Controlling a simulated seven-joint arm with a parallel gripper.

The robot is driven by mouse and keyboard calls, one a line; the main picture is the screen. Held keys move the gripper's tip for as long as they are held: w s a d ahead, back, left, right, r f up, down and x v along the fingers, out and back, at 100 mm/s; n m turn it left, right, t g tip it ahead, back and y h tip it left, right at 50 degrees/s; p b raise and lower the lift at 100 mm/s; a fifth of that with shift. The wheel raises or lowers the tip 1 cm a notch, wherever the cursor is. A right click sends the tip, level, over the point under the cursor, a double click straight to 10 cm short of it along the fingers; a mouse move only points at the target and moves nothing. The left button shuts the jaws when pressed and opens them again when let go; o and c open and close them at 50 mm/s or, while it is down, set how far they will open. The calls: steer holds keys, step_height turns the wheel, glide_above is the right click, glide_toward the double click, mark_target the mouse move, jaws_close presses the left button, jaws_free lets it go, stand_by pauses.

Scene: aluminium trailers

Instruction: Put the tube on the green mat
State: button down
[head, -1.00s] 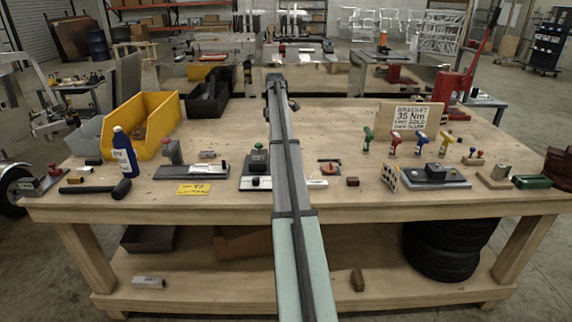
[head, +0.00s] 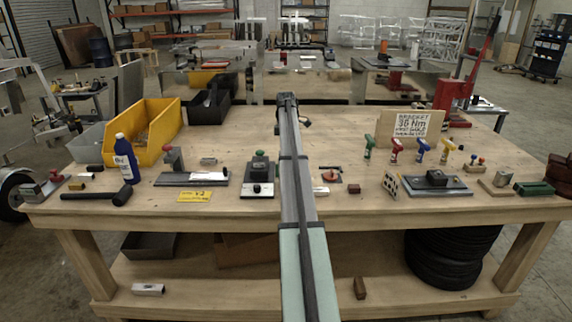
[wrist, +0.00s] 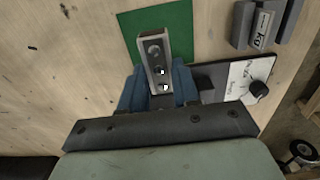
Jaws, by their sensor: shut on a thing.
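The tube is a short rectangular metal piece with dark round holes in one face (wrist: 155,63). In the wrist view my gripper (wrist: 160,88) is shut on it with blue fingers on both sides. The tube's far end overlaps the green mat (wrist: 180,25) in this view; I cannot tell whether it touches the mat. The mat lies flat on the wooden bench, partly covered by the tube and fingers. In the head view my arm hides the mat and the tube, and the gripper's fingers cannot be made out.
A device with a white panel and black knob (wrist: 253,82) sits beside the gripper; it also shows in the head view (head: 259,180). Grey blocks (wrist: 265,22) lie near the mat. A yellow bin (head: 150,135) and blue bottle (head: 124,160) stand left. Bare wood surrounds the mat's left.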

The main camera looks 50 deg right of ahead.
steer(key=shift+f, duration=3.15)
steer(key=c, duration=0.8)
jaws_free()
steer(key=shift+f, duration=0.15)
step_height(320, 180, up, 12)
steer(key=shift+r, duration=0.2)
